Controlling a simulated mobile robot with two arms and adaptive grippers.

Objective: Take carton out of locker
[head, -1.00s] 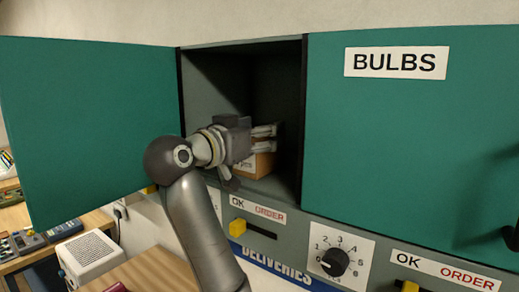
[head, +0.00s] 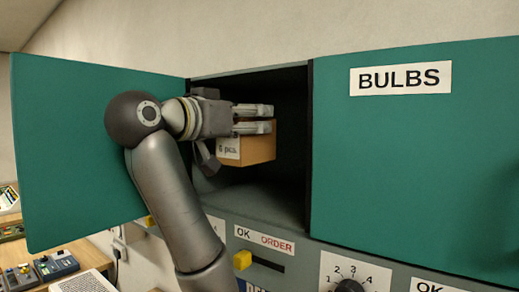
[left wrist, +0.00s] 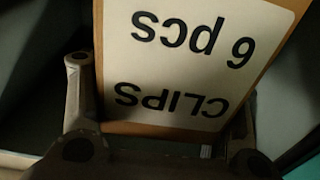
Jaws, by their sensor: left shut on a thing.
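The carton (head: 259,150) is a small brown box with a white label. The wrist view shows the carton's label (left wrist: 190,60) upside down, reading CLIPS, 6 pcs. My left gripper (head: 250,120) is shut on the carton, and its fingers cover part of the box. In the wrist view the fingers (left wrist: 160,130) lie at both sides of the carton. The carton is in the open locker (head: 265,205), held clear of its floor. My right gripper is not in view.
The locker's green door (head: 60,150) stands open to the left. A closed green door marked BULBS (head: 430,150) is to the right. Below are a yellow slider (head: 242,260) and a dial (head: 350,286). A bench with devices (head: 55,264) is at lower left.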

